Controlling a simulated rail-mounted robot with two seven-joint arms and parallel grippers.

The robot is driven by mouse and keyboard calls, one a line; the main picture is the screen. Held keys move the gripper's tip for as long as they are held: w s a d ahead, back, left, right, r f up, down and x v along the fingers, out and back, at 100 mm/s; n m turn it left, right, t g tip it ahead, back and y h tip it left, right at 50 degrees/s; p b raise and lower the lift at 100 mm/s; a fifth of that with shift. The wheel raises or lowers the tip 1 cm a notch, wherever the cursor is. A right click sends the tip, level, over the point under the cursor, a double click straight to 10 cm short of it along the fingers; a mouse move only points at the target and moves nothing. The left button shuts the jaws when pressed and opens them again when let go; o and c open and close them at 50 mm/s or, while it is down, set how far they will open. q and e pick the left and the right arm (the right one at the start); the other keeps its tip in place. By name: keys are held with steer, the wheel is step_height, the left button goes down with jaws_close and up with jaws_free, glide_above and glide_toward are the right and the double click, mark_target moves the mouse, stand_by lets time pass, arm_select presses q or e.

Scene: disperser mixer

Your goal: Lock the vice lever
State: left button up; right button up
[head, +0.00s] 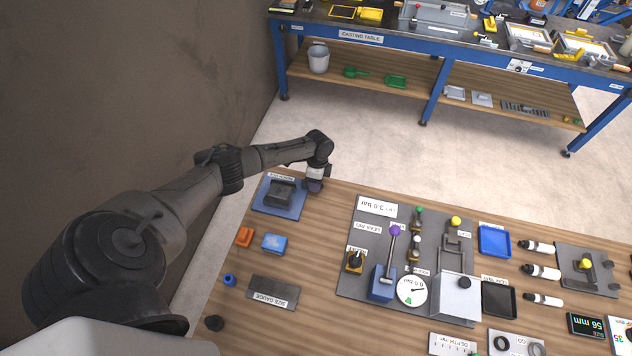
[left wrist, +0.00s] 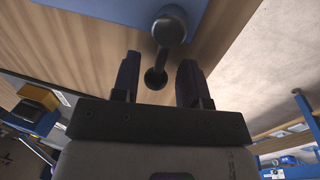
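The vice (head: 280,193) is a dark block on a blue base (head: 264,208) at the left back of the wooden bench. My left gripper (head: 315,186) is just right of the vice, pointing down. In the left wrist view, the dark vice lever (left wrist: 163,55) has a round knob at each end. Its lower knob (left wrist: 155,78) shows between the two fingers of my left gripper (left wrist: 157,80), with gaps on both sides. The fingers are apart and hold nothing. In the head view the lever is not clear beside the gripper. My right gripper is not in view.
A grey panel (head: 350,285) with a purple-knobbed lever and a dial stands to the right. The bench's back edge runs close behind the gripper.

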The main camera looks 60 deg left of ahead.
arm_select(q)
steer(key=shift+o, duration=0.9)
step_height(320, 180, up, 14)
steer(key=w+a, duration=0.1)
steer(key=w, duration=0.1)
steer(key=shift+a+f, duration=0.25)
steer(key=shift+a, duration=0.15)
